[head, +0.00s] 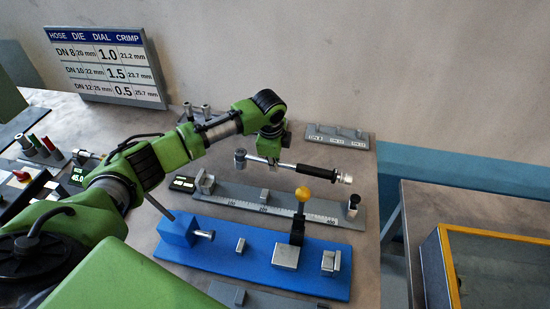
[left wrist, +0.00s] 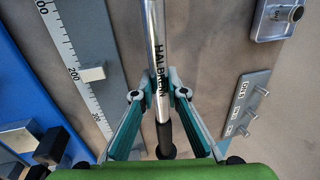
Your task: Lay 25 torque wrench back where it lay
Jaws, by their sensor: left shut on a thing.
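The torque wrench (head: 312,173) has a chrome head at its left end, a bright shaft and a black grip with a silver end at right. My left gripper (head: 274,160) is shut on its shaft and holds it roughly level above the bench, behind the grey scale rail (head: 230,197). In the left wrist view the wrench (left wrist: 153,35) runs lengthwise between the two fingers of the gripper (left wrist: 160,92), with lettering on the shaft and the black grip towards the palm. Whether it touches anything below cannot be told. My right gripper is not in view.
A blue fixture (head: 262,250) with a yellow-knobbed lever (head: 303,194) stands in front of the scale rail. A small grey pegged rack (head: 337,137) lies by the wall. A die chart (head: 107,65) stands at back left. A yellow-edged case (head: 446,262) is at right. Bare bench shows between rack and rail.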

